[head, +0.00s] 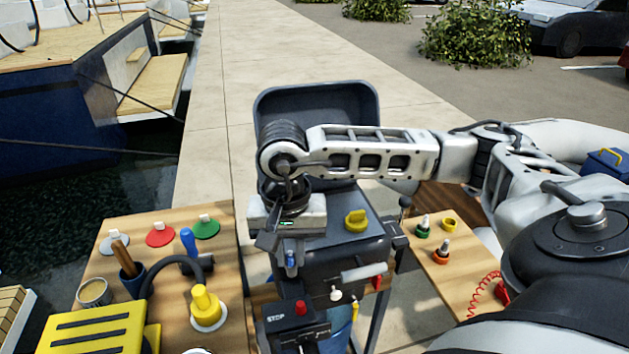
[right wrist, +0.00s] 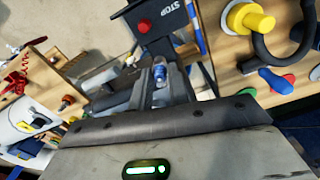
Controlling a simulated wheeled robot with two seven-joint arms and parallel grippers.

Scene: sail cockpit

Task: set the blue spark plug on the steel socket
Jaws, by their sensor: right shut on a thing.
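The blue spark plug (head: 290,260) is held between the fingers of my right gripper (head: 287,250), which is shut on it in front of the dark console. In the right wrist view the plug's blue part (right wrist: 158,72) shows between the fingertips of the gripper (right wrist: 160,82). The plug looks roughly upright in the head view. I cannot make out the steel socket for certain; my gripper and arm hide part of the console. My left gripper is not in view.
Green (head: 422,227) and orange (head: 442,248) spark plugs stand on the right wooden board beside a yellow ring (head: 449,223). A yellow knob (head: 355,220) is on the console. A red STOP button (head: 300,307) is nearer. The left table (head: 130,235) is crowded.

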